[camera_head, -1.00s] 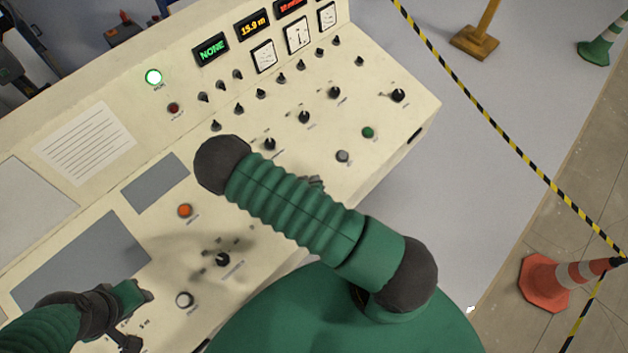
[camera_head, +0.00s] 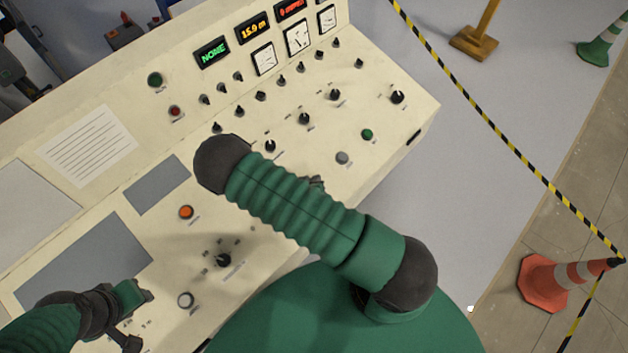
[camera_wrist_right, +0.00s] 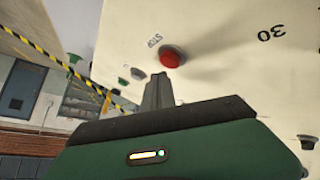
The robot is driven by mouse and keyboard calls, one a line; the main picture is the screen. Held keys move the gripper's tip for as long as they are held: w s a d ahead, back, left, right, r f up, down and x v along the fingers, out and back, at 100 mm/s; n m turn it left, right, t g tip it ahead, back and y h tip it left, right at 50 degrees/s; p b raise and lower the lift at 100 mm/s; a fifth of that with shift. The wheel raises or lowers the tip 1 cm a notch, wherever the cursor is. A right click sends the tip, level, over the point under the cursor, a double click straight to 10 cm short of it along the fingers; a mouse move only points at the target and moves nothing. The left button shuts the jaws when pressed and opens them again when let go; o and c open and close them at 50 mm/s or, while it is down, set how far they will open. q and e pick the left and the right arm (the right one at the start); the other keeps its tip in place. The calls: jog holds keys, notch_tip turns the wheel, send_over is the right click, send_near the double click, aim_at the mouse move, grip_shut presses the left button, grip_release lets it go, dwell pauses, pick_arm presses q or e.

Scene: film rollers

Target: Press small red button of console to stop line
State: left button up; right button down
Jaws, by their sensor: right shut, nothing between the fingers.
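The small red button (camera_wrist_right: 173,57), with a STOP label beside it, is on the cream console (camera_head: 350,165) and shows in the right wrist view. My right gripper (camera_wrist_right: 159,78) is shut with nothing between its fingers. Its tips are right at the button's lower edge; I cannot tell whether they touch. In the head view my right forearm hides the button and most of that gripper; only a small grey part shows past the forearm. My left gripper (camera_head: 128,312) is over the console's lower left; its jaws are unclear.
The console carries displays, gauges, knobs, an orange button (camera_head: 186,212), a white button (camera_head: 185,300) and a green button (camera_head: 367,134). The upper lamp (camera_head: 155,79) is dark. An orange cone (camera_head: 541,284) and striped tape (camera_head: 500,137) are at the right.

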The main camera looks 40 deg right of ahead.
jog(key=r+p, duration=0.2)
jog(key=s+r+p, duration=0.1)
jog(key=r+p, duration=0.1)
jog(key=shift+r, duration=0.4)
dwell(0.7)
